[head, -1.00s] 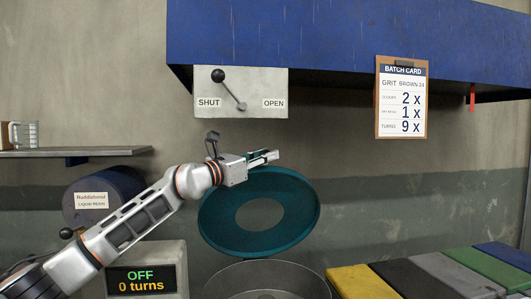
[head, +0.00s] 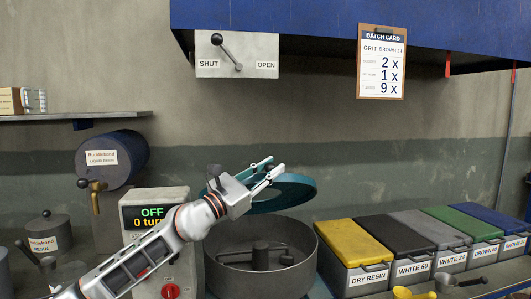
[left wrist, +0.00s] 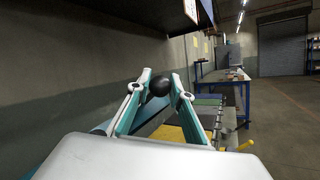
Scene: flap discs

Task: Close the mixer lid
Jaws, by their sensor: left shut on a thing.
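The mixer (head: 300,262) is an open grey drum with a dark hub and paddles inside. Its teal ring-shaped lid (head: 297,194) is raised above the back of the drum and tilted, apart from the front rim. My left gripper (head: 272,166) is over the left part of the lid. In the left wrist view its fingers (left wrist: 160,84) are shut on a black ball knob (left wrist: 160,88). The knob is not clear in the head view, and the gripper hides part of the lid. My right gripper is not in view.
A control box (head: 150,208) reading OFF, 0 turns stands left of the drum. Lidded bins (head: 372,250) line the right. A SHUT/OPEN lever panel (head: 237,55) hangs on the blue hood (head: 300,15) above. A resin barrel (head: 112,158) is at left.

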